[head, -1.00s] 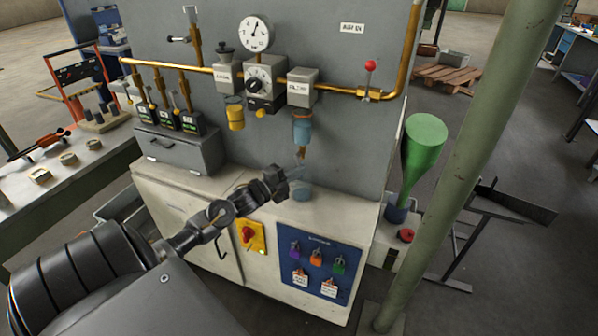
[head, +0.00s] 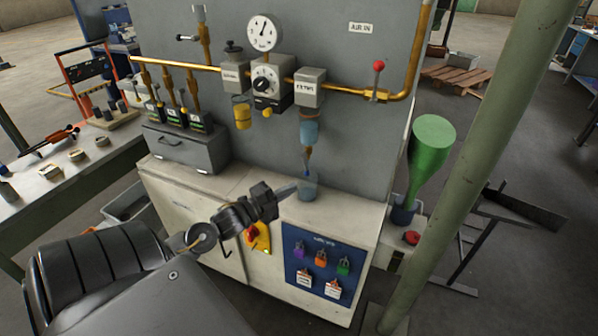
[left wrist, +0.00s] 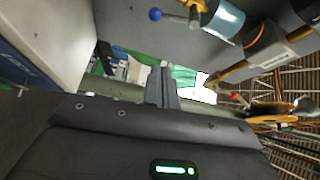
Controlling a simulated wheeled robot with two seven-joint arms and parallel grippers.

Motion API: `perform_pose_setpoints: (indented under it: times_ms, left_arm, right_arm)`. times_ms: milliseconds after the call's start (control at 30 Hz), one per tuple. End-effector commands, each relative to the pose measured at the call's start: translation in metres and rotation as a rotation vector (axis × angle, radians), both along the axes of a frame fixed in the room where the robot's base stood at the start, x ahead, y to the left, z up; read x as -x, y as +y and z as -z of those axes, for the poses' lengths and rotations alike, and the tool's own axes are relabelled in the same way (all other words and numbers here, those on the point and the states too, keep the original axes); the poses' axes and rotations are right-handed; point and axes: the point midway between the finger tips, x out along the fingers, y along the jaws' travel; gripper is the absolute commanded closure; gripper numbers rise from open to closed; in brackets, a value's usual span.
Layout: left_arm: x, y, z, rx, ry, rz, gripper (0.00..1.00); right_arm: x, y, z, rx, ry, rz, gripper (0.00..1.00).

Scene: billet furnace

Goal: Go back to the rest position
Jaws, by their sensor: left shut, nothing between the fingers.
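My left gripper (head: 289,190) comes in from the lower left in the head view. Its fingers are shut with nothing between them and point right, over the white cabinet top (head: 345,211). Its fingertips are close to the small blue cup (head: 308,186) under the filter with the blue bowl (head: 309,130); I cannot tell if they touch. The left wrist view shows the closed fingers (left wrist: 163,86) and the blue bowl (left wrist: 222,20) at upper right. My right gripper is not in view.
Brass pipe and a gauge (head: 264,33) run along the grey panel. A grey drawer box (head: 185,149) sits left on the cabinet. A green funnel-shaped object (head: 431,150) and a green post (head: 462,170) stand right. A workbench (head: 70,195) is at left.

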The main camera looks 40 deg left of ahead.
Motion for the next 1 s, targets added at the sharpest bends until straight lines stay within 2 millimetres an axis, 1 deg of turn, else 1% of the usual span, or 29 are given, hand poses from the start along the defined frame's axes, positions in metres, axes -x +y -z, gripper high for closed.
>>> perform_pose_setpoints:
  times_ms: [167, 700, 767, 833, 867, 967, 1000]
  left_arm:
    - [0.006, 0.001, 0.0, -0.001, 0.0, 0.0, 1.0]
    - [0.006, 0.002, 0.0, 0.0, 0.0, 0.0, 1.0]
    - [0.006, 0.002, 0.004, 0.005, 0.007, -0.005, 1.0]
    - [0.006, 0.006, 0.017, 0.027, 0.032, -0.02, 1.0]
    - [0.007, 0.009, 0.026, 0.043, 0.052, -0.032, 1.0]
    - [0.012, 0.02, 0.077, 0.124, 0.152, -0.095, 1.0]
    - [0.016, 0.024, 0.103, 0.169, 0.204, -0.127, 1.0]
  right_arm:
    - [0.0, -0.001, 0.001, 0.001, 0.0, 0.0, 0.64]
    - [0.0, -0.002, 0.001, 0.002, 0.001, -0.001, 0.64]
    - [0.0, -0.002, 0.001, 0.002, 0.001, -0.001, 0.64]
    - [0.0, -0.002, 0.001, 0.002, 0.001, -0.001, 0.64]
    - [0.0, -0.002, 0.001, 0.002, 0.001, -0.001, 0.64]
    - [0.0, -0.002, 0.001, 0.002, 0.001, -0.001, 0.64]
    - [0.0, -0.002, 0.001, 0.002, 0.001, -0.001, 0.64]
